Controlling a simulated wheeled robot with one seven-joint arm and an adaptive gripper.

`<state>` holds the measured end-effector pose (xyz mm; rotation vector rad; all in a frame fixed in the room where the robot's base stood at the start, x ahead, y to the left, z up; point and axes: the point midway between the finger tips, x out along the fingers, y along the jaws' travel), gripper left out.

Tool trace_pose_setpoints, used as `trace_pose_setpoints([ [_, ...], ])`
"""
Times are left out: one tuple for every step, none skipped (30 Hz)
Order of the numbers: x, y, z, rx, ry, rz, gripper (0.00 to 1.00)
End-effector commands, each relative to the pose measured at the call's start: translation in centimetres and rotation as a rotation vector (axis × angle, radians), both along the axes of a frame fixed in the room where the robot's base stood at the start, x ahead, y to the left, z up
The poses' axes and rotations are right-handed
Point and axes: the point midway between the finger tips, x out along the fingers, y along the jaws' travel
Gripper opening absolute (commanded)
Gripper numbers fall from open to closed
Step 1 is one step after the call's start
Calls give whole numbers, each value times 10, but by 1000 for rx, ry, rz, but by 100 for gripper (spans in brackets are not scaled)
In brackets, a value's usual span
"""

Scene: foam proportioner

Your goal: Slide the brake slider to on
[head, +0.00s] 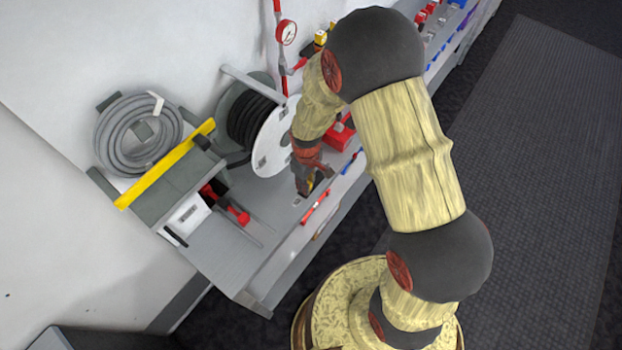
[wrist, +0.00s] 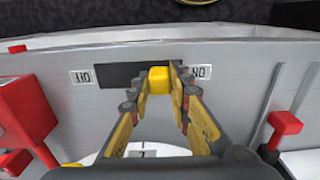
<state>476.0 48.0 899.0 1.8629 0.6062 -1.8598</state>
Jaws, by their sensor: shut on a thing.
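The brake slider is a yellow knob (wrist: 158,79) on a dark slot (wrist: 108,75) in a grey panel, seen in the wrist view. The knob stands in the right part of the slot. An upside-down label reading OFF (wrist: 82,76) is left of the slot, and an upside-down ON label (wrist: 201,72) is right of it. My gripper (wrist: 160,82) is shut on the knob, one finger on each side. In the head view my gripper (head: 308,188) reaches down to the grey bench's front part, and its fingers mostly hide the slider.
A red block-shaped part (wrist: 25,110) stands left of the gripper, and a red-topped lever (wrist: 284,124) right of it. In the head view a hose reel (head: 270,140) stands behind my gripper, and a red handle (head: 315,207) lies close by at the bench edge.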

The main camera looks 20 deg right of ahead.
Motion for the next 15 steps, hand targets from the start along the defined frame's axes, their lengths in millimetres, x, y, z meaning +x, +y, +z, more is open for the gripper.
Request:
trace_pose_setpoints([
  [-1,1,0,1,3,-1,0],
  [-2,1,-1,1,3,-1,0],
  [-2,1,-1,1,3,-1,0],
  [-2,1,-1,1,4,-1,0],
  [-2,2,-1,1,4,-1,20],
  [-2,1,-1,1,4,-1,23],
  [-2,1,-1,1,4,-1,24],
  [-2,1,-1,1,4,-1,26],
  [-2,1,-1,1,4,0,28],
  [-2,1,-1,1,4,0,30],
  [-2,1,-1,1,4,0,32],
  [-2,1,-1,1,4,0,34],
  [-2,1,-1,1,4,-1,36],
  [-2,1,-1,1,4,0,37],
  [-1,1,-1,1,4,0,38],
])
